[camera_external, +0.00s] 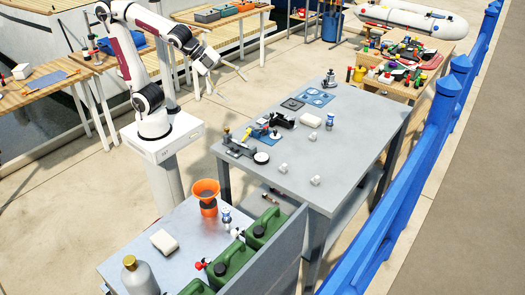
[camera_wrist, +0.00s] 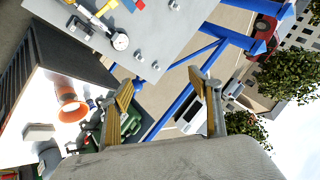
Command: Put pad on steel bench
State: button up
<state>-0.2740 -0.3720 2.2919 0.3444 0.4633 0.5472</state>
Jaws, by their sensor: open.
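A cream block-like pad (camera_external: 164,241) lies flat on the lower metal bench (camera_external: 130,262) at the front, left of the green cans. It also shows in the wrist view (camera_wrist: 38,132), at the far left. The steel bench shows at the top of the wrist view (camera_wrist: 160,45). My gripper (camera_external: 232,82) is open and empty, high up left of the steel bench and apart from both blocks. Its spread yellowish fingers show in the wrist view (camera_wrist: 160,80).
An orange funnel (camera_external: 205,197), a grey bottle (camera_external: 138,276) and green cans (camera_external: 265,228) crowd the lower bench. An upright panel (camera_external: 262,262) separates it from the steel bench.

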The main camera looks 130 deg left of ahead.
jog(key=w+a+m+t+y, duration=0.2)
jog(key=w+a+m, duration=0.5)
jog(key=w+a, duration=0.5)
jog(key=m+t+h, duration=0.2)
jog(key=m+h, duration=0.1)
jog(key=m, duration=1.3)
send_over(309, 118)
jog(key=w+d, duration=0.1)
jog(key=d, duration=0.2)
notch_tip(309, 118, down, 14)
jog(key=s+a+f+m+h, duration=0.1)
jog(key=s+f+m, duration=0.1)
jog(key=f, duration=0.2)
jog(key=s+a+f+m+t+h, duration=0.1)
jog(key=s+f+m, duration=0.1)
jog(key=f, duration=0.2)
jog(key=s+f+m+h, duration=0.1)
jog(key=s+f+m, duration=0.1)
jog(key=s+f, duration=0.1)
jog(key=shift+a+f+m, duration=0.3)
jog(key=shift+a+f, duration=0.1)
jog(key=shift+f, duration=0.1)
jog(key=shift+s+f+t, duration=0.3)
jog(key=shift+w, duration=0.1)
jog(key=shift+x, duration=1.15)
jog(key=shift+w, duration=0.1)
